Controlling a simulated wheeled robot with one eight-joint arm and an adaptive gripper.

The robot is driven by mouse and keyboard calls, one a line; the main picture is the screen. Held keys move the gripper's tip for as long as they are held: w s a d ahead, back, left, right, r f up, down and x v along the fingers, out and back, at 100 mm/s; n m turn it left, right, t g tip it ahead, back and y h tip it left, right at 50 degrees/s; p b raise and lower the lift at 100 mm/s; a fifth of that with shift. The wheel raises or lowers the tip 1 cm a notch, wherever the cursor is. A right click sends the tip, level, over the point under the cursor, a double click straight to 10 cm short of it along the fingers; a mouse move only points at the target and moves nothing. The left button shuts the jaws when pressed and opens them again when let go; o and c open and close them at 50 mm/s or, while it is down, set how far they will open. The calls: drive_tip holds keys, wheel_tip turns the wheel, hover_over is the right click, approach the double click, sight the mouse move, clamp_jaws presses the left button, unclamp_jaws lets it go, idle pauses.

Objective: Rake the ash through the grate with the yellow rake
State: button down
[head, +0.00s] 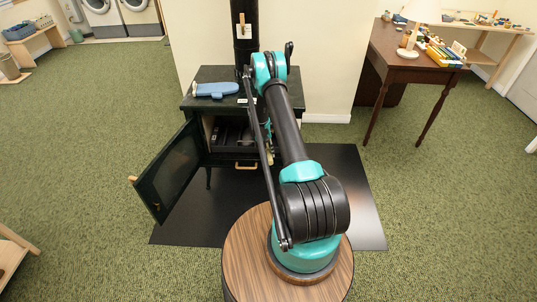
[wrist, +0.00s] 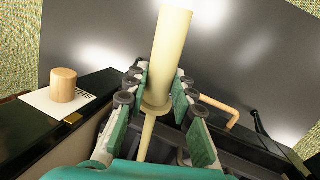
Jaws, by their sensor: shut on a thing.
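The yellow rake's pale yellow handle (wrist: 172,45) stands between my gripper's fingers in the wrist view, with a collar and a thinner shaft below. My gripper (wrist: 160,88) is shut on this handle. The rake's head is hidden. In the head view my arm reaches to the black stove (head: 205,103), and my gripper is mostly hidden behind the arm at the stove's open front. Dark bars (wrist: 240,152), perhaps the grate, show beside the gripper in the wrist view. I cannot make out the ash.
The stove's door (head: 165,170) hangs open to the left. A blue mitt-like thing (head: 215,90) lies on the stove top. A wooden knob (wrist: 63,85) stands by a white label (wrist: 45,104). A wooden handle (wrist: 222,108) juts out nearby. A black floor mat (head: 345,190) lies under the stove.

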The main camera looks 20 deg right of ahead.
sight(268, 158)
drive_tip(key=shift+s, duration=0.1)
drive_tip(key=shift+s+a, duration=0.2)
drive_tip(key=shift+s, duration=0.45)
drive_tip(key=shift+s+a, duration=0.25)
drive_tip(key=shift+s, duration=0.35)
drive_tip(key=shift+s+a, duration=0.2)
drive_tip(key=shift+s, duration=0.45)
drive_tip(key=shift+w+d+f, duration=0.1)
drive_tip(key=shift+w+d, duration=0.1)
drive_tip(key=shift+w, duration=0.45)
drive_tip(key=shift+w+d, duration=0.25)
drive_tip(key=shift+w, duration=0.45)
drive_tip(key=shift+w+d+f, duration=0.1)
drive_tip(key=shift+w+d, duration=0.1)
drive_tip(key=shift+w, duration=0.45)
drive_tip(key=shift+r, duration=0.15)
drive_tip(key=shift+r, duration=2.65)
